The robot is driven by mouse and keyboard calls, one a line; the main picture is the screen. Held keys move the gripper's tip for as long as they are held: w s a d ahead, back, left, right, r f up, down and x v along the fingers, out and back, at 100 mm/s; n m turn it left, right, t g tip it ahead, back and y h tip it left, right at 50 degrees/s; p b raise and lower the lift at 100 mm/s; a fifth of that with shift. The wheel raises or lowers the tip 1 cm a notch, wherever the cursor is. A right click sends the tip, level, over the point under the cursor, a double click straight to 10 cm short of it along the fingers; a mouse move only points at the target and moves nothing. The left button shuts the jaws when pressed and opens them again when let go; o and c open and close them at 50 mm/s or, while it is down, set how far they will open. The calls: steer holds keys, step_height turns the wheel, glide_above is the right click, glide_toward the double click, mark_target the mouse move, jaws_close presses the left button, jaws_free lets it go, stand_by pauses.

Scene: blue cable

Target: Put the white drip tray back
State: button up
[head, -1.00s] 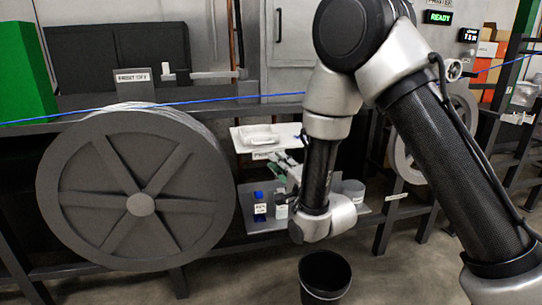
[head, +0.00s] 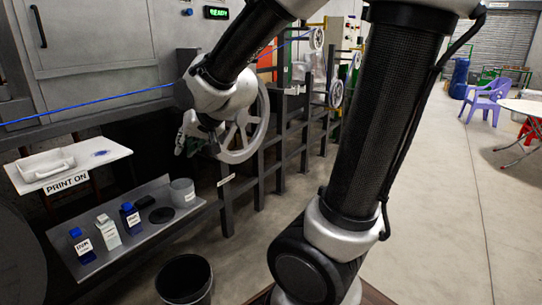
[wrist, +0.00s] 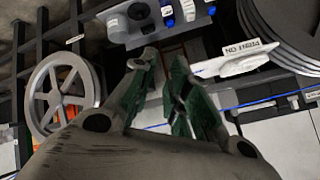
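The white drip tray (head: 45,165) is a shallow rectangular dish with a raised rim. It sits on the left part of a white shelf (head: 88,166) labelled PRINT ON, beside a blue stain (head: 100,154). My gripper (head: 181,148), with green fingers, is right of the shelf and apart from it in the head view. In the wrist view my gripper (wrist: 164,62) has its fingers spread with nothing between them. The white shelf (wrist: 215,66) shows beyond the right finger there; I cannot clearly make out the tray in that view.
A lower grey shelf (head: 110,238) holds blue bottles (head: 84,246), a white box (head: 108,232) and a grey cup (head: 182,192). A dark bin (head: 184,280) stands on the floor. A blue cable (head: 90,103) runs above the shelf.

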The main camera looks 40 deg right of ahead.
steer(key=s+d+n+g, duration=0.1)
steer(key=s+d, duration=0.2)
steer(key=s, duration=0.4)
steer(key=s+d+r+n+g+h, duration=0.1)
steer(key=s+d+g, duration=0.1)
steer(key=s, duration=0.5)
steer(key=s+d+n+g+h, duration=0.1)
steer(key=s+d+g, duration=0.1)
steer(key=s+d, duration=0.3)
steer(key=s, duration=0.3)
steer(key=shift+r+n, duration=0.3)
steer(key=shift+n, duration=0.1)
